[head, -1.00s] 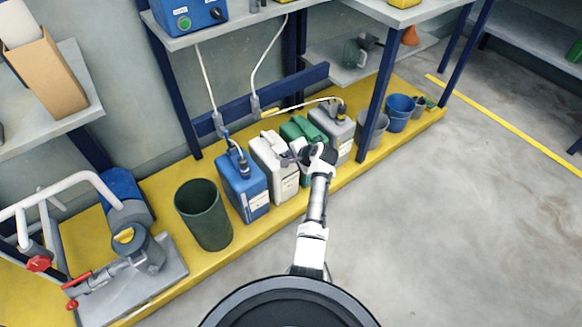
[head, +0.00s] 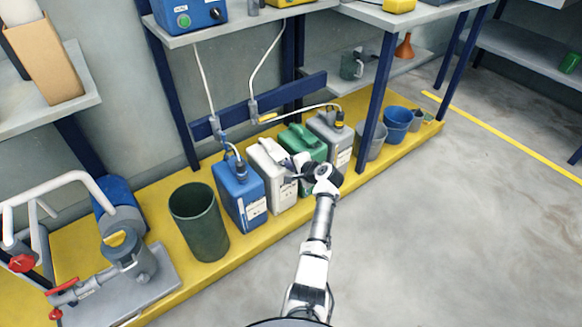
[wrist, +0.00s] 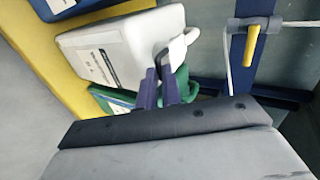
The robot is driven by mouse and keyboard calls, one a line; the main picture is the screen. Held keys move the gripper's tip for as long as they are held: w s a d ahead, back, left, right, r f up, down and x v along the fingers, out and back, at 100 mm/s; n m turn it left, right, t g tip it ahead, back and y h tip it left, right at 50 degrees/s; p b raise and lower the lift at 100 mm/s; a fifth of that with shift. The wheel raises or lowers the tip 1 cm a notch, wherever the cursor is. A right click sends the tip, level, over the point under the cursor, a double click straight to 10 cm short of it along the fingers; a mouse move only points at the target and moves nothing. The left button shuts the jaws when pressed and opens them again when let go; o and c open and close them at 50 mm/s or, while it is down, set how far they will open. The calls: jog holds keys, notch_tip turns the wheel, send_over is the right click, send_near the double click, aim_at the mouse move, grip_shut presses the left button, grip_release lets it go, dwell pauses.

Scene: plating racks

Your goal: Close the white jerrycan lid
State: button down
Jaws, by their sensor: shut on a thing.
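The white jerrycan (head: 272,176) stands upright between a blue and a green jerrycan on the yellow platform; the wrist view shows its label and top (wrist: 118,48). Its white lid (wrist: 179,50) sticks out from the top by the dark opening, so it stands open. My gripper (head: 288,166) reaches the top right side of the white jerrycan. In the wrist view its two dark fingers (wrist: 160,77) are close together and shut on the lid's edge. The exact contact is small and partly hidden by the fingers.
The blue jerrycan (head: 239,193) is close on the left, and the green jerrycan (head: 304,143) close on the right, partly behind my gripper. A grey jerrycan (head: 332,136) with a hose stands beyond. A dark green bin (head: 200,222) is further left. The floor (head: 440,230) in front is clear.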

jog(key=c, duration=1.6)
grip_release()
jog(key=shift+o, duration=0.2)
jog(key=shift+s+r, duration=0.1)
